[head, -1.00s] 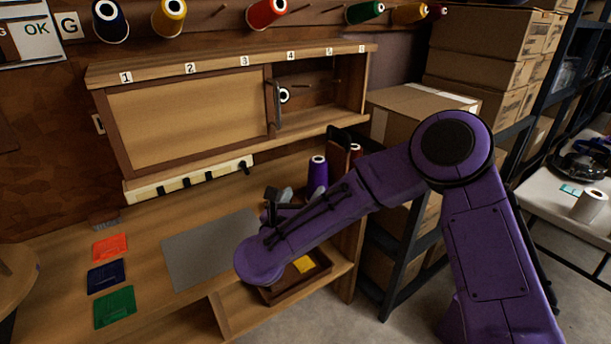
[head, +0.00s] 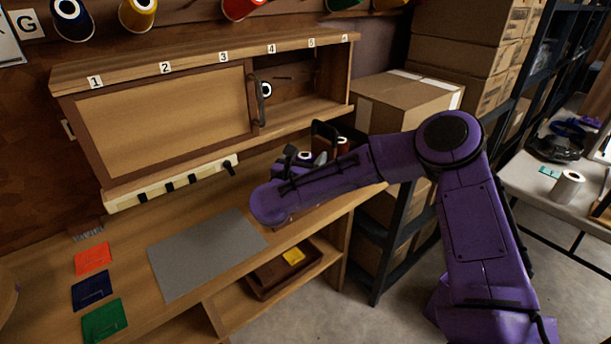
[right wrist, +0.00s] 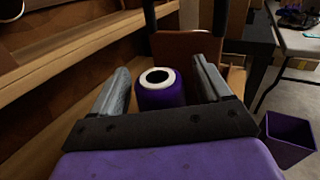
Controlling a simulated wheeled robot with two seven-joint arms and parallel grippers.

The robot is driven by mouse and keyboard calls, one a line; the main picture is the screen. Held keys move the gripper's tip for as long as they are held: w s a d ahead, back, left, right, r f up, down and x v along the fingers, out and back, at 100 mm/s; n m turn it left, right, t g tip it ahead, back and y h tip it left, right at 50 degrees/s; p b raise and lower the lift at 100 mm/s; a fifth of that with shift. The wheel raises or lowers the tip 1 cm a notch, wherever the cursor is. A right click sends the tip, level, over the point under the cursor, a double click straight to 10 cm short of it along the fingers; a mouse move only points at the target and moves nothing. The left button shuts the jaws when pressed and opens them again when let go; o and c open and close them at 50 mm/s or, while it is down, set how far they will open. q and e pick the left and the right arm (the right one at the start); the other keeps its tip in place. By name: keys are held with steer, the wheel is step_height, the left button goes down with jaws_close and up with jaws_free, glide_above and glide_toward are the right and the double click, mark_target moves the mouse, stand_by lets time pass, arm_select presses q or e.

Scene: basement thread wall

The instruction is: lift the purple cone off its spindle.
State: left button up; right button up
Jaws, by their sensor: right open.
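The purple cone (right wrist: 161,93) with its white-rimmed top stands upright in the right wrist view, between the two grey fingers of my right gripper (right wrist: 162,84). The fingers are open, with a visible gap on each side of the cone. In the head view only the top of the purple cone (head: 304,156) shows; my right gripper (head: 294,158) and forearm hide most of it. The spindle under it is hidden. My left gripper is not in view.
A dark red cone (head: 342,146) stands close behind, by a brown upright board (right wrist: 187,48). The shelf cabinet (head: 160,125) hangs at the left, above the bench. A grey mat (head: 205,255) lies on the bench. Cardboard boxes (head: 410,100) stand at the right.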

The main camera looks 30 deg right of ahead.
steer(key=shift+a, duration=0.1)
steer(key=shift+c, duration=0.9)
jaws_close()
step_height(320, 180, up, 10)
steer(key=shift+b, duration=0.45)
